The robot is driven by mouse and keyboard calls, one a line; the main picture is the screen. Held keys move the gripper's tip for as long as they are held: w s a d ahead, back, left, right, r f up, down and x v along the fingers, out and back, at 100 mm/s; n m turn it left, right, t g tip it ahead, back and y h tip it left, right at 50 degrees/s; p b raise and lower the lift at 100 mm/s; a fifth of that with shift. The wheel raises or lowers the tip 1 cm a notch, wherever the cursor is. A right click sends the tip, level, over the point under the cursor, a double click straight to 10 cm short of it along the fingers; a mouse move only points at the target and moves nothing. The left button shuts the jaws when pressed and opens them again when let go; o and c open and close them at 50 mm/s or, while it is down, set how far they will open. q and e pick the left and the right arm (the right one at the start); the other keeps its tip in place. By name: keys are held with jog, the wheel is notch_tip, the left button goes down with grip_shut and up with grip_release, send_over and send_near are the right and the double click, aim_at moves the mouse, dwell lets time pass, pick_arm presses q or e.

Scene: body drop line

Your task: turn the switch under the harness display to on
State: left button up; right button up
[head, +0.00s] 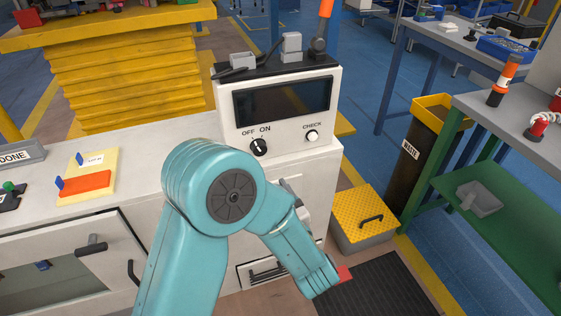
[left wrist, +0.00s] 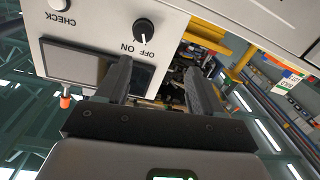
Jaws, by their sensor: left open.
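The harness display (head: 284,100) is a dark screen in a white panel box; part of it shows inverted in the left wrist view (left wrist: 75,62). Under it is the black switch knob (head: 259,147), with OFF and ON printed above it. Its white mark appears to point toward OFF. The knob also shows in the left wrist view (left wrist: 144,28), beyond the fingertips and apart from them. My left gripper (left wrist: 160,75) is open and empty, its two dark fingers toward the panel. In the head view my teal arm mostly hides it. My right gripper is not in view.
A cream and orange card (head: 88,175) lies on the white counter at left. A yellow-lidded box (head: 371,214) and a waste bin (head: 425,150) stand at right.

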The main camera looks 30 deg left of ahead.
aim_at(261, 151)
pick_arm(q)
jog(key=shift+t+h, duration=0.4)
jog(key=shift+t, duration=0.3)
jog(key=x, duration=0.4)
jog(key=w+x, duration=0.1)
jog(key=x, duration=0.4)
jog(key=d+x, duration=0.1)
jog(key=x, duration=0.4)
jog(key=shift+w+r+b, duration=0.15)
jog(key=shift+w+b, duration=0.15)
jog(key=shift+w, duration=0.05)
jog(key=c, duration=1.1)
